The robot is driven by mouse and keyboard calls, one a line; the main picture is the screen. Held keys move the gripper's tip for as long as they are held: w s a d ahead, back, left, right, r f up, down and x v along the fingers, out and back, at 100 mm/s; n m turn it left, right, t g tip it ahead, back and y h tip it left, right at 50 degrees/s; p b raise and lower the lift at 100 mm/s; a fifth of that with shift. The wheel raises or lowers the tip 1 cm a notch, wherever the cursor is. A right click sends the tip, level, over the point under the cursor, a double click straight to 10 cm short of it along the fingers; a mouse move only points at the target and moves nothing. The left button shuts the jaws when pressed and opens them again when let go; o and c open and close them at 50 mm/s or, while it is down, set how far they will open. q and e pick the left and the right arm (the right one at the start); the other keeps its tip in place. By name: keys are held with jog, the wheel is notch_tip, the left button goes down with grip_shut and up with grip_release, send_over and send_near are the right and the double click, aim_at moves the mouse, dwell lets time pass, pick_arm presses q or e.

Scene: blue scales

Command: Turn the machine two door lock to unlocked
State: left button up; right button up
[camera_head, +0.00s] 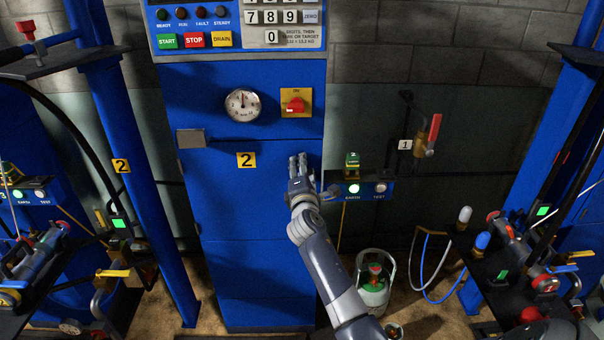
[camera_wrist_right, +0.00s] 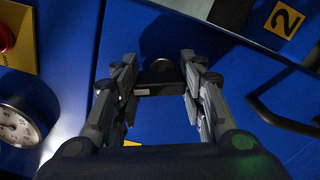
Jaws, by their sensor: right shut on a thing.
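The blue cabinet of machine two (camera_head: 262,215) stands in front of me, with a yellow "2" label (camera_head: 246,160) on its door. My right gripper (camera_head: 298,163) reaches up to the right part of the door, just below the red rotary switch (camera_head: 296,105). The gripper hides the lock in the head view. Which way the lock is turned cannot be told. My left gripper is not in view.
A round dial (camera_head: 243,105) and a grey latch plate (camera_head: 190,138) are on the cabinet. A small earth/test box (camera_head: 366,189) sits close to the right of my gripper. A gas bottle (camera_head: 374,290) stands on the floor by my forearm.

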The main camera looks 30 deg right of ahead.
jog(key=shift+m+b, duration=0.7)
jog(key=shift+m, duration=1.5)
jog(key=o, duration=1.1)
jog(key=shift+c, duration=0.2)
jog(key=v, duration=1.2)
jog(key=shift+f, duration=0.2)
